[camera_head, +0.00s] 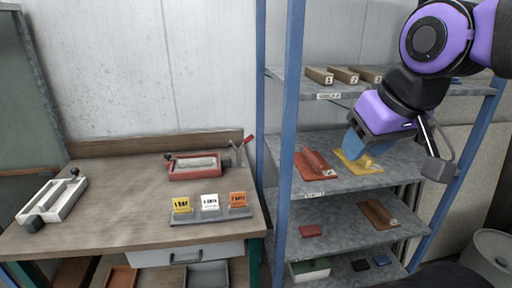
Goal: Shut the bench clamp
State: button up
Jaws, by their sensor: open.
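The bench clamp (239,152) stands at the back right of the wooden bench. It is a small grey metal piece with a red-tipped handle, which slants up and to the right. It is beside the right end of a red mould frame (194,175); I cannot tell whether it touches the frame. My gripper (402,160) is at the upper right, in front of the shelf rack and well right of the clamp.
The bench (120,180) carries a white mould (55,204) at left and a grey card rack (211,217) with three labelled cards. Blue posts (283,120) of the shelf rack stand between the clamp and my gripper. The shelves hold floats and blocks. The bench's middle is clear.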

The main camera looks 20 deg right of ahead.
aim_at(251, 138)
jog(key=k+l+u, duration=0.15)
jog(key=k+l, duration=0.55)
jog(key=l, duration=0.15)
jog(key=i+j, duration=0.3)
jog(key=i, duration=0.15)
jog(key=i+j, duration=0.3)
jog(key=i, duration=0.15)
jog(key=i+j, duration=0.3)
jog(key=i, duration=0.15)
jog(key=i+j, duration=0.25)
jog(key=i, duration=0.15)
jog(key=j+u, duration=0.05)
